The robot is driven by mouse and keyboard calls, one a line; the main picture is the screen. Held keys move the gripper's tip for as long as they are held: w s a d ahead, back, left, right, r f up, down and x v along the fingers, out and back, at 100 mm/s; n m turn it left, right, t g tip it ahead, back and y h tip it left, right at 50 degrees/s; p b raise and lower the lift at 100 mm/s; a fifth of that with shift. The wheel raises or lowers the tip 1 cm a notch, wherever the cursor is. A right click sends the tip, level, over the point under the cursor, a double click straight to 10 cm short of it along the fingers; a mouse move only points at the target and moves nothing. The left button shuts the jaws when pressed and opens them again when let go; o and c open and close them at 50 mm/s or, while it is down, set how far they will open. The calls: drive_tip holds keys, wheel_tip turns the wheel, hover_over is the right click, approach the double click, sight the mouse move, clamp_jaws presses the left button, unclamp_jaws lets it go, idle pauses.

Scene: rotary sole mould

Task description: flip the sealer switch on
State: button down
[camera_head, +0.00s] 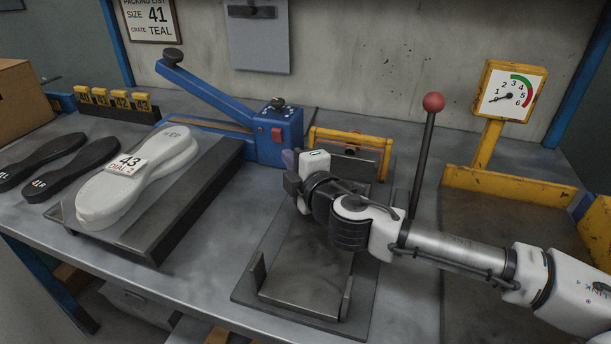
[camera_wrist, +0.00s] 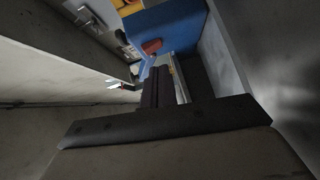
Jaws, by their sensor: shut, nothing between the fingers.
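The blue sealer (camera_head: 266,150) stands at the back of the bench, its long lever arm (camera_head: 215,98) raised toward the left. Its red switch (camera_head: 277,135) is on the front face, below a dark knob (camera_head: 277,103). The switch position is too small to tell. In the wrist view the red switch (camera_wrist: 151,46) shows on the blue sealer body (camera_wrist: 172,28), beyond the fingertips. My gripper (camera_head: 288,159) is shut and empty, just in front of and below the switch, with a visible gap. The dark fingers of my gripper (camera_wrist: 162,72) also show in the wrist view.
A pale sole (camera_head: 135,185) tagged 43 lies on a dark plate to the left, with dark soles (camera_head: 62,168) beyond. A yellow frame (camera_head: 350,140) stands right of the sealer. A red-topped lever (camera_head: 432,103) and a gauge (camera_head: 510,92) rise further right.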

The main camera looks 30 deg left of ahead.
drive_tip(key=v, duration=0.2)
drive_tip(key=b+v, duration=0.1)
drive_tip(key=v, duration=0.2)
drive_tip(key=shift+f, duration=0.25)
drive_tip(key=b, duration=0.2)
drive_tip(key=d+b, duration=0.1)
drive_tip(key=shift+s+d+r+b, duration=0.1)
drive_tip(key=shift+s+d+b, duration=0.05)
drive_tip(key=shift+s+b, duration=0.2)
drive_tip(key=shift+s+d+r+b, duration=0.3)
drive_tip(key=shift+b, duration=0.4)
